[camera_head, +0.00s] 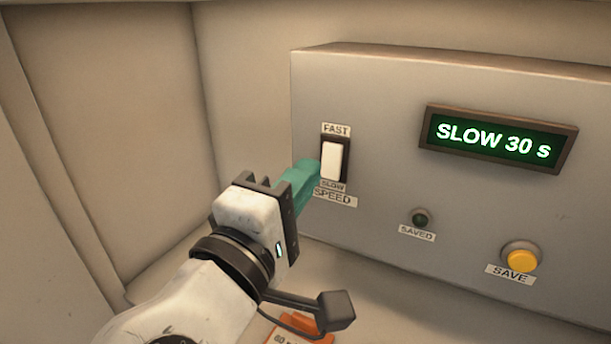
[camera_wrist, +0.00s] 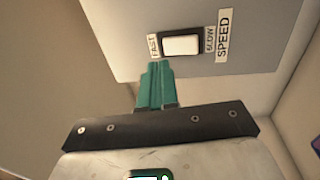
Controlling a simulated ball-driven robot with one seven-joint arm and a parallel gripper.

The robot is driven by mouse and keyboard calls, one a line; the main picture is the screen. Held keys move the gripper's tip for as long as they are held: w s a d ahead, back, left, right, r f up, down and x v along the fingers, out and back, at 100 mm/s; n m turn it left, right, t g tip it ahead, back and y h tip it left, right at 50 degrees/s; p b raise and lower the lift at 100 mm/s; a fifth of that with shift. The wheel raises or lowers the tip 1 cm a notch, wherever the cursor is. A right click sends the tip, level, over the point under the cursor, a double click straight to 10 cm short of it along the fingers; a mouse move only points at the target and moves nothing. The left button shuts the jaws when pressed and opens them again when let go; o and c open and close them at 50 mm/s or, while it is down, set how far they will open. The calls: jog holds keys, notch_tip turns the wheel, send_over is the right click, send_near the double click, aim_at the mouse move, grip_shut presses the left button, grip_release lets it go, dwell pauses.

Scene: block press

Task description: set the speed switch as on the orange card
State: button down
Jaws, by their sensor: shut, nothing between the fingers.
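The speed switch (camera_head: 331,160) is a white rocker in a dark frame on the grey panel, with FAST above, SLOW and SPEED below. It also shows in the wrist view (camera_wrist: 181,45). The display (camera_head: 495,138) reads SLOW 30 s. My gripper (camera_head: 314,168) has its teal fingers together, with nothing between them. Its tips are just left of the switch in the head view; in the wrist view they sit near the FAST end. I cannot tell whether they touch it. The orange card (camera_head: 289,336) is at the bottom edge, mostly hidden by my arm; only "60" is partly legible.
The yellow SAVE button (camera_head: 521,257) and the unlit SAVED lamp (camera_head: 421,218) are right of the switch on the same panel (camera_head: 380,90). A beige wall (camera_head: 240,80) stands close on the left. The space before the display is clear.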

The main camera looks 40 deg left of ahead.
jog(key=s+d+r+b, duration=0.1)
jog(key=s+d, duration=0.1)
jog(key=s, duration=0.6)
jog(key=shift+r, duration=0.15)
jog(key=shift+s, duration=0.1)
